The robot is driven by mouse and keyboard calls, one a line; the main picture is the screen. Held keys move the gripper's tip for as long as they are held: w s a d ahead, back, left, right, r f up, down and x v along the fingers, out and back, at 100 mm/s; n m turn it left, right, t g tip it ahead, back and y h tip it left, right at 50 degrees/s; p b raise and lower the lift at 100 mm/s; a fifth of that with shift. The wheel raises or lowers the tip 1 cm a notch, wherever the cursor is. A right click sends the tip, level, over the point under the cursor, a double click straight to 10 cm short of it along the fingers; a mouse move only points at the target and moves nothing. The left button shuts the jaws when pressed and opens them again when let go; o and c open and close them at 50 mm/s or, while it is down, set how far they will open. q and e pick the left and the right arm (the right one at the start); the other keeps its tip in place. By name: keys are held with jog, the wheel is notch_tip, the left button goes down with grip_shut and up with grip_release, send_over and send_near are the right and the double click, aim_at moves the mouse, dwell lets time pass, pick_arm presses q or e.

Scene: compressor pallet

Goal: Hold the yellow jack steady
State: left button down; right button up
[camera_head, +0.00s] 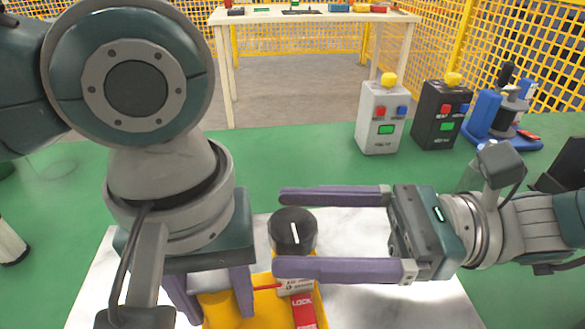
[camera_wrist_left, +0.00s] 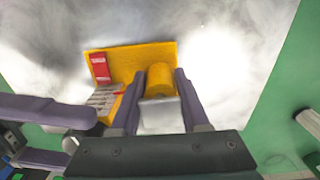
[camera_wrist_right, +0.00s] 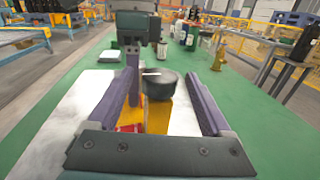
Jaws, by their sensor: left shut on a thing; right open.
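The yellow jack (camera_head: 264,306) stands low at the front of the head view, with a black round knob (camera_head: 293,232) bearing a white mark and a red LOCK tag (camera_head: 304,312). My left gripper (camera_head: 217,308) is shut on the jack's yellow cylinder, which shows between its fingers in the left wrist view (camera_wrist_left: 159,80). My left arm hides part of the jack in the head view. My right gripper (camera_head: 282,233) is open, its fingers on either side of the knob. The knob also shows between them in the right wrist view (camera_wrist_right: 161,87); contact cannot be told.
The jack is on a pale marbled plate (camera_head: 440,305) on a green table (camera_head: 310,160). A grey button box (camera_head: 379,130), a black button box (camera_head: 437,126) and a blue device (camera_head: 490,118) stand at the back right. The green surface left of the boxes is clear.

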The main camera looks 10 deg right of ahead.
jog(key=shift+c, duration=0.2)
grip_shut()
dwell(0.5)
